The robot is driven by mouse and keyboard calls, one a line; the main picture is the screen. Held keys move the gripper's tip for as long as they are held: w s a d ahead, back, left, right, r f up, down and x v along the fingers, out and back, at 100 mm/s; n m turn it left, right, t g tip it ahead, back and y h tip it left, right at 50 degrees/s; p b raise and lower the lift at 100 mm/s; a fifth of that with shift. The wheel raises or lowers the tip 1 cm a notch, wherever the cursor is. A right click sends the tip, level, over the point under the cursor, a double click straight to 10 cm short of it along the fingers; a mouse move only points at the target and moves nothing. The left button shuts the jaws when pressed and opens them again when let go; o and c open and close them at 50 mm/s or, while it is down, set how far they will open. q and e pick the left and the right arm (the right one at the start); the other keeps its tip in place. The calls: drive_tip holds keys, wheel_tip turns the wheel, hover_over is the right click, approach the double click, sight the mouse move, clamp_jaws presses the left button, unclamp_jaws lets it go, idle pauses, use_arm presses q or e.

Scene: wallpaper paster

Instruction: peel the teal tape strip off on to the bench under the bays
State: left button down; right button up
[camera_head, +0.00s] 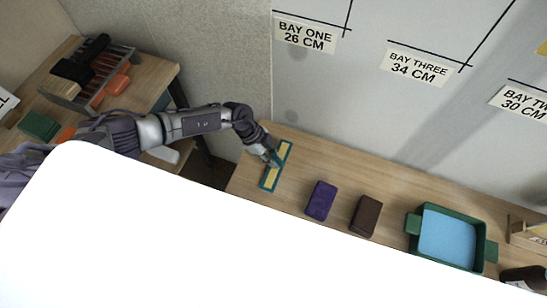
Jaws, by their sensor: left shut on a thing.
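The teal tape strip (269,182) shows as a narrow piece with teal edges and a pale yellow middle, at the left end of the wooden bench (397,190) under the bays. My left gripper (276,161) reaches in from the left and is shut on the strip near its upper middle, with the fingers covering part of it. I cannot tell whether the strip rests on the bench or is slightly above it. My right gripper is not in view.
A purple block (321,200), a brown block (365,216) and a green tray (491,252) with a blue inside stand along the bench. Bay labels (305,34) mark the wall behind. A side table (160,80) with a tool rack (119,62) stands at left.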

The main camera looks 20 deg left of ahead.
use_arm(q)
drive_tip(key=shift+f+b, duration=0.4)
drive_tip(key=shift+f, duration=0.3)
drive_tip(key=c, duration=1.1)
unclamp_jaws()
drive_tip(key=shift+o, duration=0.2)
drive_tip(key=shift+r, duration=0.1)
drive_tip(key=v, duration=1.2)
